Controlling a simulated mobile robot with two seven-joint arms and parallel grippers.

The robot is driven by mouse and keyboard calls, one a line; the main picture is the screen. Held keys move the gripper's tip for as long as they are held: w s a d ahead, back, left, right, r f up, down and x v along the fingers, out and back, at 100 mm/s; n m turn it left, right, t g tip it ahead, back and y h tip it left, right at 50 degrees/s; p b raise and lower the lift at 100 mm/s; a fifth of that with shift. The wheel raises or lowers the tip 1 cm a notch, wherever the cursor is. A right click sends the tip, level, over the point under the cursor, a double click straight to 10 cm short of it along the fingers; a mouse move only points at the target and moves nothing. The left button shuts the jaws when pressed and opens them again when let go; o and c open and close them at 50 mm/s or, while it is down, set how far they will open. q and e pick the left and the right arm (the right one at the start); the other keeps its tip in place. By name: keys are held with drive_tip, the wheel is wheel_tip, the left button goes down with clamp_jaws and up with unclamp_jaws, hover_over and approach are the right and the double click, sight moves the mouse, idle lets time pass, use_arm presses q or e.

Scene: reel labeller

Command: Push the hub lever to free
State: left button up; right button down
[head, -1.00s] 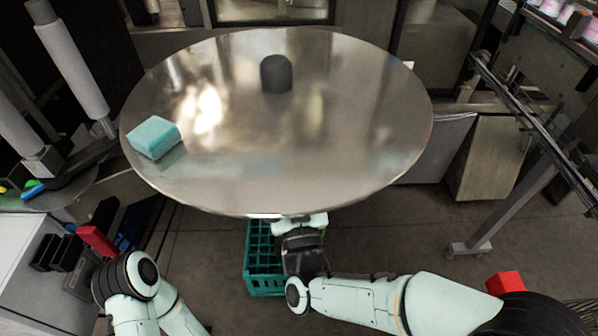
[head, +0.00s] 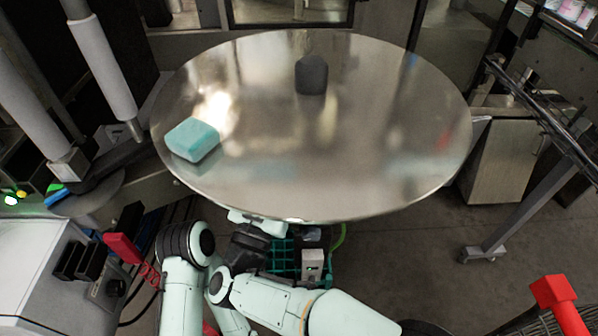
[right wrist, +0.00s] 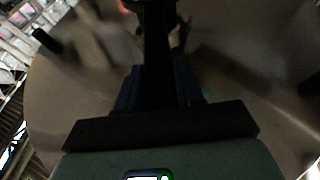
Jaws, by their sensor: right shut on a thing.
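I cannot pick out the hub lever for certain. In the right wrist view my right gripper (right wrist: 157,88) is shut on a dark upright bar (right wrist: 155,40); what the bar belongs to is too dark to tell. In the head view my right forearm reaches left to the near rim of the large round metal table (head: 400,150), and its gripper is hidden there. My left arm shows at the lower left, with its gripper out of view.
A teal block (head: 192,139) and a dark rounded piece (head: 311,75) rest on the round table. A green crate (head: 283,262) stands below its near rim. A red handle (head: 121,247) is beside the grey cabinet (head: 30,265); another red part (head: 553,291) is at lower right.

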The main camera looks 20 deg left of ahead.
drive_tip(key=shift+a+r+m+h, duration=0.1)
drive_tip(key=shift+a+m+h, duration=0.2)
drive_tip(key=shift+a+h, duration=0.3)
drive_tip(key=shift+d, duration=0.1)
drive_tip(key=shift+r, duration=0.1)
drive_tip(key=c, duration=1.1)
unclamp_jaws()
drive_tip(key=o, duration=0.3)
drive_tip(key=shift+w+a, duration=0.1)
drive_tip(key=shift+a, duration=0.1)
drive_tip(key=shift+d+f, duration=0.1)
drive_tip(key=shift+f, duration=0.1)
